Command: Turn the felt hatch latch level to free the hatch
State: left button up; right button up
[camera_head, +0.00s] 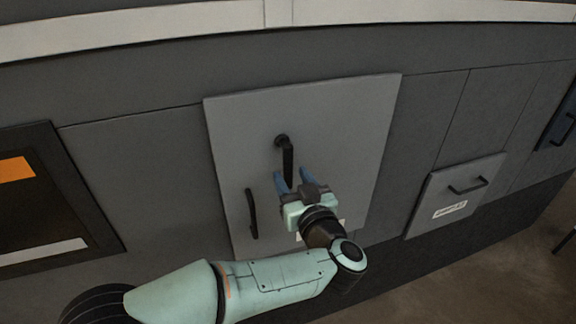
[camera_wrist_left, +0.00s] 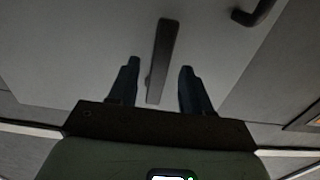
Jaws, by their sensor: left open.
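The hatch (camera_head: 350,120) is a light grey panel on the dark machine front. Its latch (camera_head: 287,158) is a black lever that hangs down from a round pivot near the middle of the panel. A black vertical handle (camera_head: 251,213) sits lower left on the hatch. My left gripper (camera_head: 293,177) is open, its blue fingers at the latch's lower end. In the left wrist view the latch (camera_wrist_left: 162,60) lies between the two fingers (camera_wrist_left: 156,80), with gaps on both sides. The handle (camera_wrist_left: 258,12) shows at top right there. My right gripper is not in view.
A small grey panel with a black handle and a label (camera_head: 449,210) is to the right of the hatch. A dark framed panel with an orange patch (camera_head: 14,170) is at the left. Bare floor (camera_head: 500,255) shows at lower right.

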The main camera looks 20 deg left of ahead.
aim_at(289, 172)
pick_arm(q)
jog(key=shift+x, duration=1.8)
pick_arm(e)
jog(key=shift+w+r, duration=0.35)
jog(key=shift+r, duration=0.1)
pick_arm(q)
grip_shut()
